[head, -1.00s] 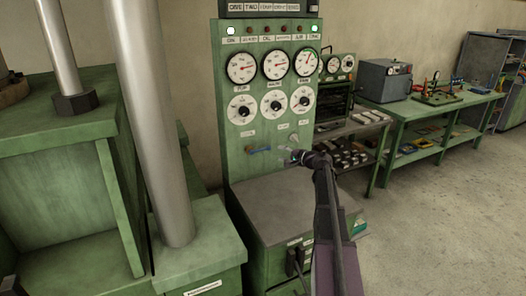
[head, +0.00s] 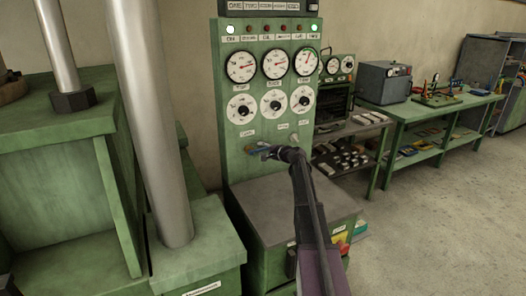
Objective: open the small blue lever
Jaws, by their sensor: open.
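The small blue lever (head: 254,150) is low on the front of the green control panel (head: 236,174), below the round gauges. Only part of its blue shows, and my gripper covers the rest. My gripper (head: 268,150) is open, with its fingers at the lever's right part. I cannot tell whether the fingers touch the lever or stand just in front of it.
A grey-topped green cabinet (head: 265,213) juts out below the panel, under my arm. A thick metal column (head: 155,120) stands at the left. A green workbench (head: 405,129) with tools stands at the right. The floor (head: 450,220) is clear at the lower right.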

